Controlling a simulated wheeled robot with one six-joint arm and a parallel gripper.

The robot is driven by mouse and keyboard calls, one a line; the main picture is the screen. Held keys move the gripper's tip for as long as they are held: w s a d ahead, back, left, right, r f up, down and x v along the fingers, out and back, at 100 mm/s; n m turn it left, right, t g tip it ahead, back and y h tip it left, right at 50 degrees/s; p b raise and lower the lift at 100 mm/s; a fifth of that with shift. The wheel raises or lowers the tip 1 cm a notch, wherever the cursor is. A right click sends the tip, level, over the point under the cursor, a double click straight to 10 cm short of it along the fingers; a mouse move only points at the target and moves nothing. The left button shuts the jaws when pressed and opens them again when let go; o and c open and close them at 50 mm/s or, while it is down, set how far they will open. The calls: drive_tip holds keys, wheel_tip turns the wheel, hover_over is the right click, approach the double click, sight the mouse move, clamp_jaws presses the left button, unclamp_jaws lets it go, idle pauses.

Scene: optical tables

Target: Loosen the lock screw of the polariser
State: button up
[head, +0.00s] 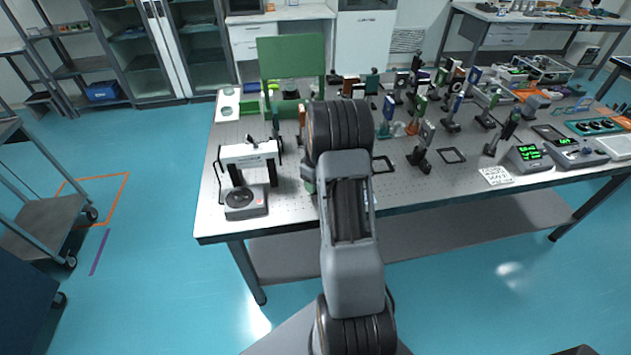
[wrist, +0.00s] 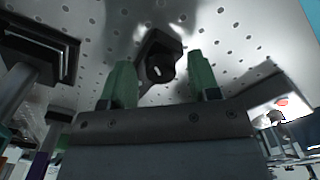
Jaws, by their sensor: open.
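My gripper (wrist: 161,78) shows in the wrist view with its two green fingers apart. A dark, blocky part with a round black knob-like end (wrist: 160,67) shows between and beyond the fingertips. A small light mark is on the round end. I cannot tell for sure whether this is the polariser's lock screw. No finger visibly touches it; a gap shows on both sides. In the head view my arm covers the gripper and the spot on the table where it works, so the polariser cannot be picked out there.
The perforated optical table (head: 290,207) carries several posts and mounts, crowded to the right of my arm. A white bridge-shaped device (head: 248,153) stands left of it. A green panel (head: 291,58) rises at the back. In the wrist view a dark mount (wrist: 38,52) stands close at left.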

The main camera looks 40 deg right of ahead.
drive_tip(key=c, duration=0.9)
drive_tip(key=shift+f+m+b, duration=0.15)
drive_tip(key=shift+m+b, duration=0.45)
drive_tip(key=shift+m, duration=0.3)
drive_tip(key=m, duration=0.3)
drive_tip(key=shift+b, duration=0.4)
drive_tip(key=shift+r, duration=0.2)
drive_tip(key=o, duration=0.9)
wheel_tip(320, 180, up, 14)
drive_tip(key=b, duration=0.1)
drive_tip(key=shift+f, duration=0.15)
